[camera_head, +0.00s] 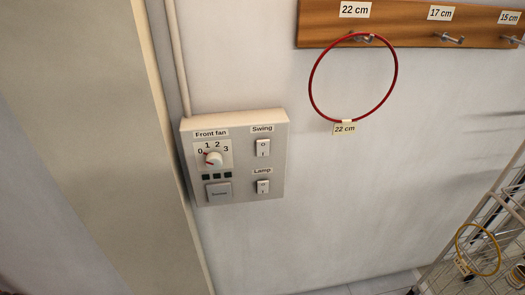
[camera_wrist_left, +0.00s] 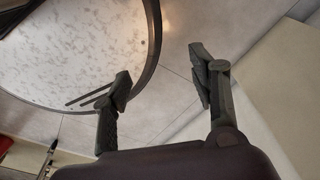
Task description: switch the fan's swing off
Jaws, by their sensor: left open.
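A pale control panel (camera_head: 236,185) hangs on the wall in the head view. Its Swing switch (camera_head: 263,148) is a white rocker at the upper right, under the label "Swing", marked O at the top and I at the bottom. I cannot tell which end is pressed in. My left gripper (camera_wrist_left: 160,75) shows in the left wrist view, open with nothing between its fingers. It is not in the head view, so the panel and gripper do not appear together. My right gripper is not in view.
The panel also has a Front fan knob (camera_head: 214,159), its red mark near 0, and a Lamp switch (camera_head: 263,187). A red hoop (camera_head: 311,90) hangs from a wooden hook rail (camera_head: 400,18). A wire rack (camera_head: 480,235) stands right. A round speckled surface (camera_wrist_left: 75,45) is near the left gripper.

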